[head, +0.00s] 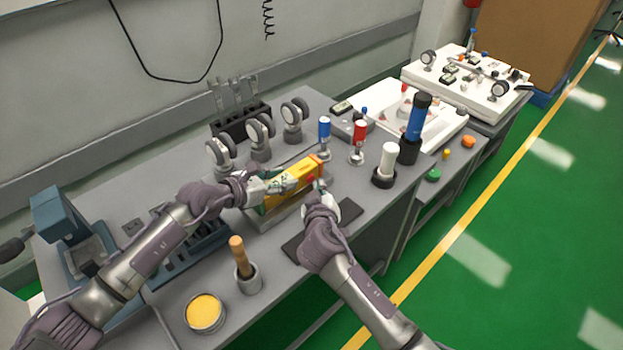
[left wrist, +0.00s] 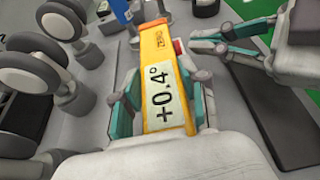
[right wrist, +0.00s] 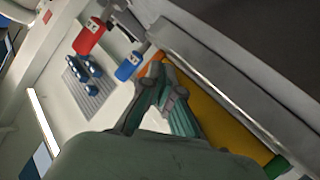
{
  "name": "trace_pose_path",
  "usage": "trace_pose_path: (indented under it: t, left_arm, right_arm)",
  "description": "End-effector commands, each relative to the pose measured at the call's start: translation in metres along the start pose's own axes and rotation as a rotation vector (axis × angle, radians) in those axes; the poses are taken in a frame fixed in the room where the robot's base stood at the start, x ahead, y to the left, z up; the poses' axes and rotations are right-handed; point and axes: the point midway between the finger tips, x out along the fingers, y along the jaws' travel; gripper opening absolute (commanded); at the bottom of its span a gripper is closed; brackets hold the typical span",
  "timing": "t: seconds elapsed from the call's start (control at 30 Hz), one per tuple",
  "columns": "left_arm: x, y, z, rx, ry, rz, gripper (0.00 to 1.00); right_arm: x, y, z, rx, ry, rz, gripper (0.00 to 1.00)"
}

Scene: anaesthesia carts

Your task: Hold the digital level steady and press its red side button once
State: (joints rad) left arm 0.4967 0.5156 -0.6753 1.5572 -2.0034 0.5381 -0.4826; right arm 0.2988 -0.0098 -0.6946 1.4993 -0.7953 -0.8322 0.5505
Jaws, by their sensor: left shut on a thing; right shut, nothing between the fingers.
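The digital level (head: 297,174) is a yellow bar with an orange end, lying on a grey block on the bench. In the left wrist view the level (left wrist: 155,50) has a display reading +0.4°. My left gripper (head: 268,188) is shut around its near part. The red side button (left wrist: 178,46) is on its right flank, and it also shows in the head view (head: 311,179). My right gripper (head: 319,187) is shut and empty, fingertips close beside the button; I cannot tell if they touch. In the right wrist view the gripper (right wrist: 165,75) hides the button.
Blue- and red-topped tools (head: 358,133) stand just beyond the level. Caster wheels (head: 259,130) are behind it. A wooden-handled tool (head: 241,257) in a cup and a yellow tin (head: 204,312) are nearer. A dark mat (head: 292,247) lies by my right gripper.

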Motion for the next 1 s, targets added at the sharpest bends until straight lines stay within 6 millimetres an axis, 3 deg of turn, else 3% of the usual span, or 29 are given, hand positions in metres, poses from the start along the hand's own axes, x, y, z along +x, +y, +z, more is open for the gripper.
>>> trace_pose_path:
  t: [1.0]
  left_arm:
    - [0.0,0.0,0.0001,0.0,0.0,0.0,0.0]
  right_arm:
    - [0.008,-0.0055,-0.0065,0.0,0.001,0.001,0.0]
